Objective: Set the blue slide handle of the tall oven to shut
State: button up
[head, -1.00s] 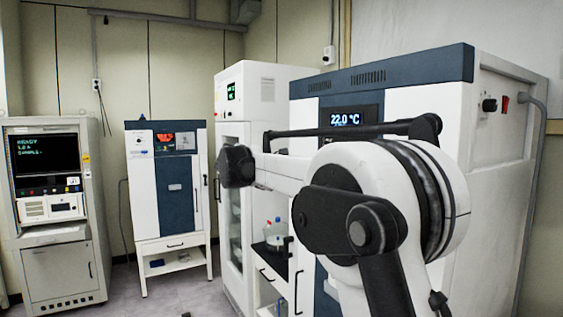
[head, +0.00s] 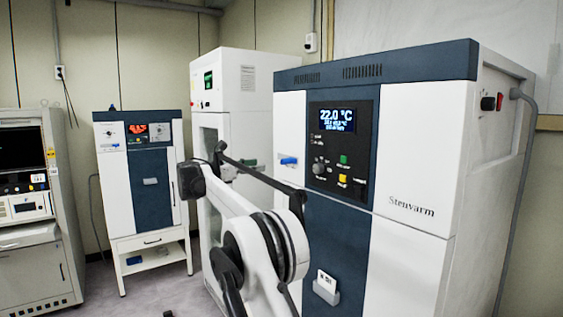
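The tall oven (head: 420,150) is the large white and dark blue cabinet marked Stenvarm at the right, with a 22.0 °C display (head: 338,118). A small blue handle (head: 288,160) sticks out from its upper left white panel, left of the control panel. It appears to lie roughly level; its exact setting is too small to tell. My arm stands in front of the oven's lower left part, its links just below and left of the blue handle. My gripper is not visible in the head view.
A tall white cabinet (head: 222,80) with a green handle (head: 248,161) stands left of the oven. A smaller blue and white unit (head: 151,190) stands on a white stand further left. An instrument rack (head: 30,265) is at the far left. Grey floor shows between them.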

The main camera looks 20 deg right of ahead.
aim_at(282, 162)
jog(key=d+p, duration=0.1)
jog(key=d, duration=0.3)
jog(key=w+d+p, duration=0.1)
jog(key=d, duration=0.3)
jog(key=w+d+p, duration=0.1)
jog(key=d, duration=0.3)
grip_shut()
